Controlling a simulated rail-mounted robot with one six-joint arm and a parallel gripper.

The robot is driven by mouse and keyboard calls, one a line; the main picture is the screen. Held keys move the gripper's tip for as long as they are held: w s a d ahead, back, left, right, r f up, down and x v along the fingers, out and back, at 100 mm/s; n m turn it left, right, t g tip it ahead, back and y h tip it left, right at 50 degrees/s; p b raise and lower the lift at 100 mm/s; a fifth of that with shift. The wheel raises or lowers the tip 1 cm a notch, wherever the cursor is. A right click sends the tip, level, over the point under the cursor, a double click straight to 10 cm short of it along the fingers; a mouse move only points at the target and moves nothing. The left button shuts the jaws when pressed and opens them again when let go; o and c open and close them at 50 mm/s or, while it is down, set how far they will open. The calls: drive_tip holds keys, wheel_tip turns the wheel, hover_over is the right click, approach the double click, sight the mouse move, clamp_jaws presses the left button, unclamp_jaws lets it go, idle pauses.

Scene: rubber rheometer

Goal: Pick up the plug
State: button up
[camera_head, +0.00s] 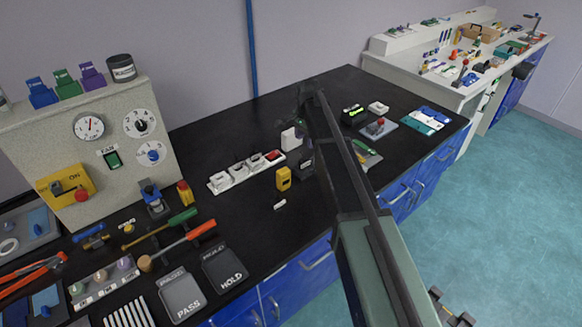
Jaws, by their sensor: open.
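No plug can be made out for certain. A white block (289,139) stands on the black bench just past the right end of a white power strip (213,187); it may be the plug, but its prongs or cord do not show. The strip has several white raised squares and a red switch (273,155). A small white piece (280,205) lies nearer the front edge.
A yellow device (284,178) stands close left of my gripper. A panel with dials (115,150) rises at the left, with tools and PASS and HOLD plates (183,296) before it. A grey board (378,129) lies to the right. The bench's back middle is clear.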

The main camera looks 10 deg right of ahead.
sight(304, 160)
wheel_tip(304, 160, down, 6)
drive_tip(key=b, duration=0.5)
drive_tip(key=shift+b, duration=0.4)
drive_tip(key=f+b, duration=0.5)
drive_tip(key=shift+a+f, duration=0.15)
drive_tip(key=shift+a, duration=0.2)
drive_tip(key=shift+r, duration=0.25)
drive_tip(key=shift+c, duration=0.3)
drive_tip(key=c, duration=1)
